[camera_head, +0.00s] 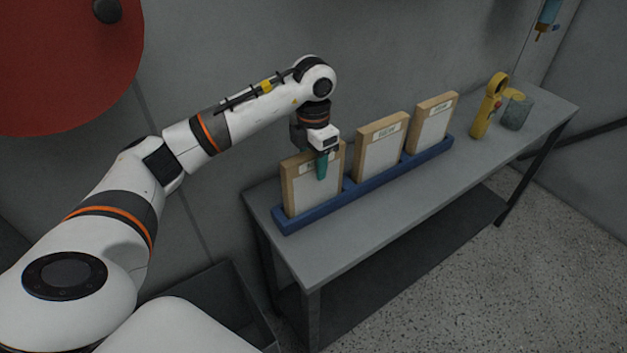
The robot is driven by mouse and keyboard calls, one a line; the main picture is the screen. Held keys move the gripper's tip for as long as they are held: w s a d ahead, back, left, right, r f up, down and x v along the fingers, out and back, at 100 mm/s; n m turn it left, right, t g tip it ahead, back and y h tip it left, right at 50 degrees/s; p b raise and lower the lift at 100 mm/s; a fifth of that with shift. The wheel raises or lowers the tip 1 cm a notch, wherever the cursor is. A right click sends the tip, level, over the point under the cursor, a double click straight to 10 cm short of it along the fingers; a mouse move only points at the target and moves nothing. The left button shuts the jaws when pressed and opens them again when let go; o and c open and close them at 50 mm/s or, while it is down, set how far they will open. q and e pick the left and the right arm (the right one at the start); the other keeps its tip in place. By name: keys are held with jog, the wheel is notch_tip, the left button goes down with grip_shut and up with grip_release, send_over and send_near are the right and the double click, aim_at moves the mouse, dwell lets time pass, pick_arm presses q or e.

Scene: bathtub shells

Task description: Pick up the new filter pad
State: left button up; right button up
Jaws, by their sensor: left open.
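Three filter pads with tan frames, pale faces and small labels stand upright in a blue rack (366,190) on the grey table. They are the left pad (304,190), the middle pad (381,150) and the right pad (431,124). My right gripper is not in view.
The grey table (410,215) has free room in front of the rack. A yellow handheld device (487,112) and a grey-green cup (517,112) stand at its right end. A dark bin (225,305) is on the floor left of the table. A wall is close behind.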

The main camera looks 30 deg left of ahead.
pick_arm(q)
jog(key=shift+f, duration=0.3)
grip_shut()
jog(key=shift+r, duration=0.1)
